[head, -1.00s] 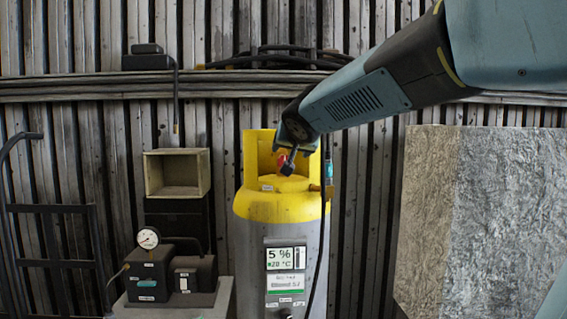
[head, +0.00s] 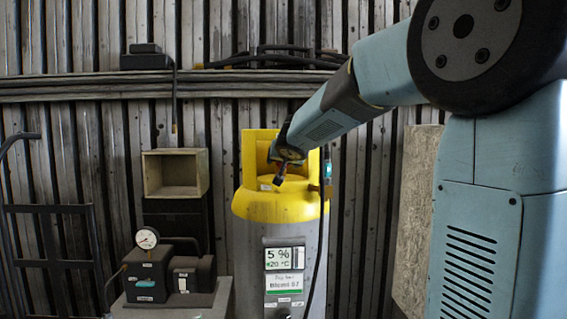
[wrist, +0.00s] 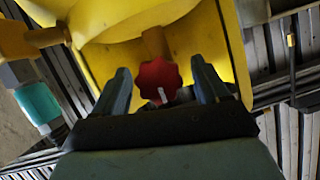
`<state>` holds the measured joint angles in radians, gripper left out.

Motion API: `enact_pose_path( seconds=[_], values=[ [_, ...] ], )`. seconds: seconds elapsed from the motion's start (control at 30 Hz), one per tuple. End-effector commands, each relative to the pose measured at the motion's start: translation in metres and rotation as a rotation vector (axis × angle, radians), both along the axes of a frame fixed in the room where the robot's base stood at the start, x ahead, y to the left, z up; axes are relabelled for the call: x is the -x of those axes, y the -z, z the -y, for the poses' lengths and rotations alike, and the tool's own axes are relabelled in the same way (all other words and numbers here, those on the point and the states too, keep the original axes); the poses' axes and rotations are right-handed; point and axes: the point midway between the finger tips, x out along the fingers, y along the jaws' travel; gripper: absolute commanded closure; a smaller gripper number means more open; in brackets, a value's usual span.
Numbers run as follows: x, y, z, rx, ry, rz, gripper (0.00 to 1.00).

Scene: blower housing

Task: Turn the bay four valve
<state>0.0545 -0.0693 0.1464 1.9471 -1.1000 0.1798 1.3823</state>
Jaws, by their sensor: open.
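A red scalloped valve knob (wrist: 158,80) with a white mark sits inside the yellow collar (wrist: 115,22) of a grey and yellow cylinder (head: 282,207). My gripper (wrist: 162,88) is open in the wrist view, with one finger on each side of the knob and a visible gap to each. I cannot tell how deep the knob lies between the fingers. In the head view my gripper (head: 281,175) reaches into the collar, and its end hides most of the knob. A display (head: 284,259) on the cylinder reads 5 % and 20 °C.
A teal-capped side fitting (wrist: 38,103) sticks out left of the collar in the wrist view. A dark hose (head: 319,255) hangs down the cylinder's right side. A gauge pump (head: 148,268) and an open box (head: 176,174) stand to the left.

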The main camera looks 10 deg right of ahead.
Motion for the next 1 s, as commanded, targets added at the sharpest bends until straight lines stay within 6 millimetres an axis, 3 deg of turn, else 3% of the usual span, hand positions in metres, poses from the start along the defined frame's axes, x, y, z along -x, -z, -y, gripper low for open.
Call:
enact_pose_path(
  seconds=[0.37, 0.9, 1.0],
  values=[
    [-0.0045, 0.0021, 0.0007, 0.000, 0.000, 0.000, 0.26],
    [-0.0043, 0.0022, 0.0021, 0.000, 0.002, 0.000, 0.76],
    [-0.0043, 0.0023, 0.0022, 0.001, 0.003, -0.001, 0.77]
  ],
)
